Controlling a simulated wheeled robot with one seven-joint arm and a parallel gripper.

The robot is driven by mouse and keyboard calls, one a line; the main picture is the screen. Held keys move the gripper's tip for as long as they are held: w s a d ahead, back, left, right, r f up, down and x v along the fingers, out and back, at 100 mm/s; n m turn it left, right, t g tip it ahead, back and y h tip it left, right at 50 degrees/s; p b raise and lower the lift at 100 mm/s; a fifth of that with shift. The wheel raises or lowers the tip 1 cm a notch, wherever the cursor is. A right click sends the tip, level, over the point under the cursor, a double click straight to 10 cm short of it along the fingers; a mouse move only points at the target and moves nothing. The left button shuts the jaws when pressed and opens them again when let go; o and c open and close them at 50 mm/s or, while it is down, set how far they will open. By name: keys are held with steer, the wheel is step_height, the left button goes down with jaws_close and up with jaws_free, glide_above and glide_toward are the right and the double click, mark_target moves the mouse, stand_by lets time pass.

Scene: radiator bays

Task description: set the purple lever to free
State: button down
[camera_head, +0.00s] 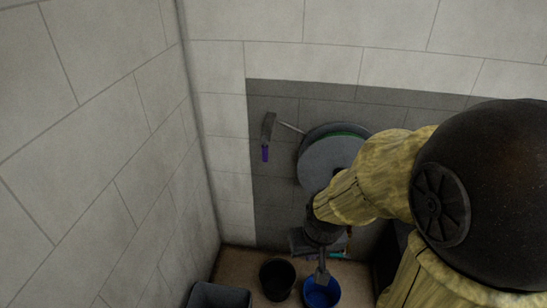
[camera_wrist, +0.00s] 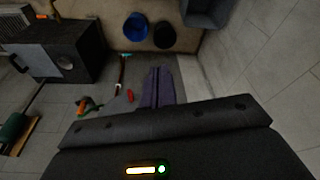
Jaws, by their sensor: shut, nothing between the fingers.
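The purple lever (camera_head: 265,153) hangs down from a grey bracket (camera_head: 268,127) on the dark tiled wall panel in the head view, left of a large round disc. Its free or other marking is too small to read. My gripper (camera_head: 322,277) is well below and to the right of the lever, apart from it, pointing down in front of the blue bucket. In the wrist view my gripper (camera_wrist: 158,84) shows as two fingers pressed together, empty. I cannot make out the lever in the wrist view.
A grey disc (camera_head: 328,165) with a green rim is on the wall, partly hidden by my arm. A black bucket (camera_head: 277,279), a blue bucket (camera_head: 321,293) and a dark bin (camera_head: 219,296) stand on the floor. A black cabinet (camera_wrist: 68,53) shows in the wrist view.

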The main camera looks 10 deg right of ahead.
steer(key=w+d+f+m+t+y+b, duration=0.1)
steer(key=w+f+m+t+b, duration=0.3)
steer(key=w, duration=0.9)
steer(key=w+d+f+m+t+y+b, duration=0.2)
steer(key=w+m+t+b, duration=0.4)
steer(key=w, duration=0.6)
steer(key=w+d+f+m+t+y+b, duration=0.2)
steer(key=w+f+m+t+b, duration=0.2)
steer(key=w, duration=0.9)
step_height(320, 180, down, 2)
steer(key=b, duration=0.3)
steer(key=shift+w+d+m+t, duration=0.3)
steer(key=shift+d+m+t, duration=0.1)
